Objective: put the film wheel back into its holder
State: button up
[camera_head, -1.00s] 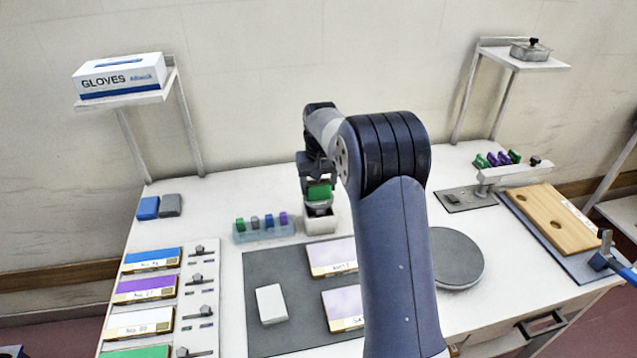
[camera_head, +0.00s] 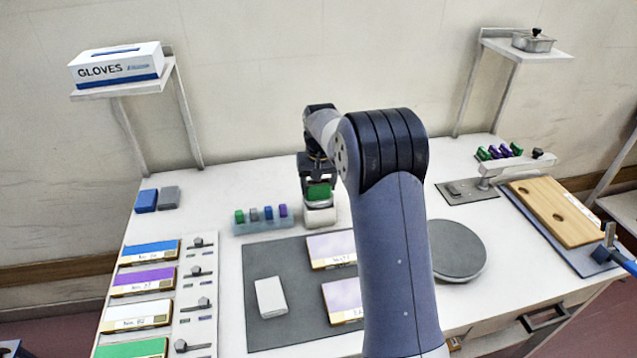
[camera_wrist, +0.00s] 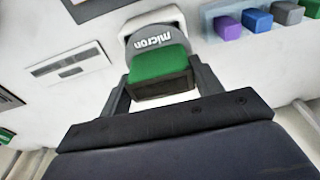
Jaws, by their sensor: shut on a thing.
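The film wheel shows a green block-like grip (camera_head: 318,192) and, in the wrist view, a grey rounded part marked "micron" (camera_wrist: 153,42). My gripper (camera_head: 319,187) is shut on the green grip, one finger on each side. The holder is a small white block (camera_head: 321,217) on the bench, directly below the wheel; its pale rim also shows in the wrist view (camera_wrist: 150,18). The wheel's lower part appears to be within the holder. Whether it rests on the holder's bottom is hidden.
A pale blue rack (camera_head: 262,228) with several coloured blocks stands close left of the holder. A grey mat (camera_head: 262,262) with labelled panels lies in front. A grey round plate (camera_head: 458,250) is to the right. Shelves stand at both back corners.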

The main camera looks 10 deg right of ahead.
dwell(0.3)
jog(key=o, duration=1.5)
jog(key=shift+o, duration=0.2)
jog(key=shift+r+p, duration=2.85)
jog(key=shift+r, duration=0.7)
jog(key=shift+f, duration=0.2)
notch_tip(320, 180, down, 7)
jog(key=b, duration=0.5)
jog(key=shift+r+b, duration=0.1)
jog(key=shift+b, duration=0.3)
